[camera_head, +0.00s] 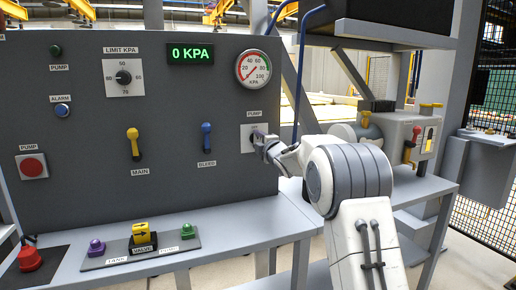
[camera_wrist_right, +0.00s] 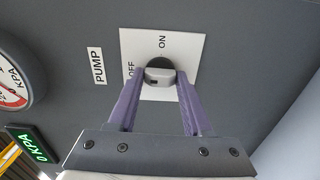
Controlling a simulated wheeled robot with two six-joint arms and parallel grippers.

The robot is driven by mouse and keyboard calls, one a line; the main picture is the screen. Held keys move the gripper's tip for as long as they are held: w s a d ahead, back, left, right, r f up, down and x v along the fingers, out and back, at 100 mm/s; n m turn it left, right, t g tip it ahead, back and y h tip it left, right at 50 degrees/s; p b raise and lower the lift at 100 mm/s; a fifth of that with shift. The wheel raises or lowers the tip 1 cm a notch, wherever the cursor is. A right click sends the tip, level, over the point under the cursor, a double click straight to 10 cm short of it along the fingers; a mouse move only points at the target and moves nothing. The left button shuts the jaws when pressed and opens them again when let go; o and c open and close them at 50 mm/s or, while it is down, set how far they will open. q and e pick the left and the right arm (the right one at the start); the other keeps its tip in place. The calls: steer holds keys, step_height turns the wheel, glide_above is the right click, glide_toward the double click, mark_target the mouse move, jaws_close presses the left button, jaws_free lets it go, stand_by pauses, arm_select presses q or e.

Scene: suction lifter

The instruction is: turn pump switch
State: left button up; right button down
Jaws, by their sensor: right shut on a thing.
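The pump switch is a grey knob (camera_wrist_right: 160,76) on a black round base, set on a white plate (camera_head: 247,138) marked OFF and ON, with a PUMP label beside it. In the wrist view my right gripper (camera_wrist_right: 161,84) has its two purple fingers on either side of the knob, shut on it. In the head view the right gripper (camera_head: 264,143) reaches the plate from the right and hides much of the switch. I cannot tell for certain which mark the knob points to. My left gripper is not in view.
The grey panel (camera_head: 90,160) also carries a 0 KPA display (camera_head: 190,54), a round gauge (camera_head: 253,68), a limit dial (camera_head: 124,77), yellow MAIN lever (camera_head: 134,144) and blue BLEED lever (camera_head: 207,140). A red PUMP button (camera_head: 32,166) sits left. Valve parts (camera_head: 141,236) stand on the shelf below.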

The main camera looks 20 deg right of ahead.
steer(key=shift+a+n, duration=0.1)
steer(key=shift+n, duration=0.2)
steer(key=shift+c, duration=1.8)
jaws_free()
steer(key=shift+s+b, duration=0.3)
steer(key=shift+s, duration=0.2)
steer(key=s+b, duration=0.1)
steer(key=s, duration=0.8)
steer(key=shift+s+d, duration=0.2)
steer(key=shift+s, duration=0.05)
